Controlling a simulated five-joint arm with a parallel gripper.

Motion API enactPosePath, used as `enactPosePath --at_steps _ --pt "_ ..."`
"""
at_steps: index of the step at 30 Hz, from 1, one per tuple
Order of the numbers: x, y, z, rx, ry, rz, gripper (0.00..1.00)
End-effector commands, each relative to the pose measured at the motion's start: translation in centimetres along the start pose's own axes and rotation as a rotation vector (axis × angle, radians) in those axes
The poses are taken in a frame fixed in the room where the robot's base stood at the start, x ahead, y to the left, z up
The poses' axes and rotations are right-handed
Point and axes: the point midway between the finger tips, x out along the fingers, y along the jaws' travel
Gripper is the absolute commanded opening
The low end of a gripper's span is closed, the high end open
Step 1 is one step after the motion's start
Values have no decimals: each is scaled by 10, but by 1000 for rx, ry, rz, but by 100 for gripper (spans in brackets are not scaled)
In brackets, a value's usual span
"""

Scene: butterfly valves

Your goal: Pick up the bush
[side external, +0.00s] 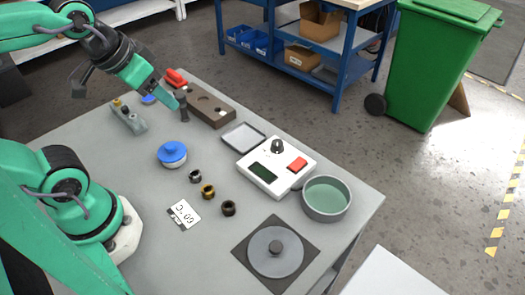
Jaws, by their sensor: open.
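Three small ring-shaped parts stand in a slanting row on the grey table: a dark ring (195,176), a brass-coloured bush (207,191) and another dark ring (228,208). Which of them the task's bush is cannot be told for certain; the brass one stands out by colour. My gripper (183,108) is open, above the far part of the table beside a brown block. It is well apart from the rings, which lie nearer the camera. Its fingertips are small and seen from the side, so the gap between them is hard to make out.
The brown block (212,112) with holes and a blue-lidded pot (172,155) stand near my gripper.

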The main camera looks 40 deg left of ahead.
Motion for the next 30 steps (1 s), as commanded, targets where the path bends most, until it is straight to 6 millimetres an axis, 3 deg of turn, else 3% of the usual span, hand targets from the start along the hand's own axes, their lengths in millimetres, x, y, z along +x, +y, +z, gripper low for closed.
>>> enactPosePath --at_steps 11,20,30 --pt "24 20 -5 3 -79 33 55" --pt "67 60 -2 8 -221 63 55" --pt "117 109 21 24 -380 51 55"
